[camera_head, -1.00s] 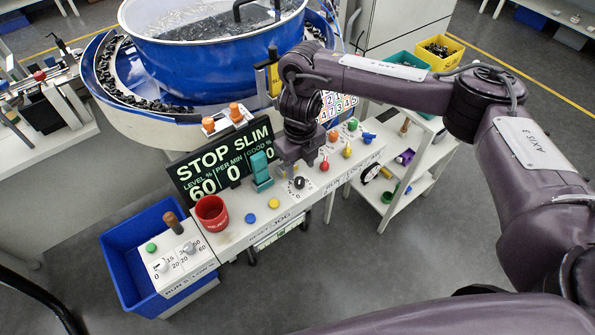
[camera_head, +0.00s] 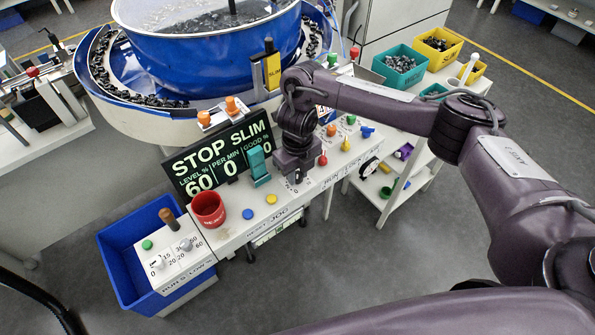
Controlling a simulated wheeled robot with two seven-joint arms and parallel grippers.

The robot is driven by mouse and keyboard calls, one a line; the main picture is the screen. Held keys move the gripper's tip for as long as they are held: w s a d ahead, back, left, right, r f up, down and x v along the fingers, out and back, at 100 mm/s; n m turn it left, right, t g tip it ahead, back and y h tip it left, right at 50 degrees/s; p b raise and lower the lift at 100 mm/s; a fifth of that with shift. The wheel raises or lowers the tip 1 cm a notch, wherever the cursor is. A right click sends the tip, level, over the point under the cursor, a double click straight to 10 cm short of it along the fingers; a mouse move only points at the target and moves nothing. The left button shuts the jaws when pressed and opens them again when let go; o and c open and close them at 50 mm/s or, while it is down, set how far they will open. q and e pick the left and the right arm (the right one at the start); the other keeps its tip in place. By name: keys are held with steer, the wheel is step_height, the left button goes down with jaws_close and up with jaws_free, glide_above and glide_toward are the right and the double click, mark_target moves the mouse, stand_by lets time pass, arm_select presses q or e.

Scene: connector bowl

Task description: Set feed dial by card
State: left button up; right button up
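My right gripper (camera_head: 297,178) points down over the front control panel (camera_head: 235,228), beside the teal lever. The black knob of a dial there is now hidden under it; only part of the printed scale shows. I cannot tell whether the fingers are open or touch the knob. The dark display (camera_head: 220,158) reads STOP SLIM, level 60, per min 0. My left gripper is not in view.
A teal lever (camera_head: 258,167), red cup (camera_head: 208,209), blue button (camera_head: 248,214) and yellow button (camera_head: 271,199) are left of the gripper. A blue bin (camera_head: 125,262) is at lower left.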

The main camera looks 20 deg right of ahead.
steer(key=shift+c, duration=0.6)
steer(key=shift+m, duration=0.7)
steer(key=m+p, duration=0.2)
steer(key=m, duration=0.3)
steer(key=shift+r+m, duration=0.1)
steer(key=shift+m, duration=0.3)
steer(key=m+p, duration=0.2)
steer(key=m, duration=0.2)
steer(key=shift+m, duration=0.3)
steer(key=m+p, duration=0.3)
steer(key=m, duration=0.1)
steer(key=shift+m, duration=0.3)
steer(key=m+p, duration=0.4)
steer(key=m, duration=0.1)
steer(key=shift+r, duration=0.1)
steer(key=m+p, duration=0.2)
steer(key=m, duration=0.2)
steer(key=shift+p, duration=0.3)
steer(key=m, duration=0.2)
steer(key=shift+m+p, duration=0.3)
steer(key=shift+m, duration=0.1)
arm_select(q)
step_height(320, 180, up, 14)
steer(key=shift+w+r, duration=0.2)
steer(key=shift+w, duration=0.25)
arm_select(e)
steer(key=shift+f+m, duration=0.2)
steer(key=shift+m, duration=1.8)
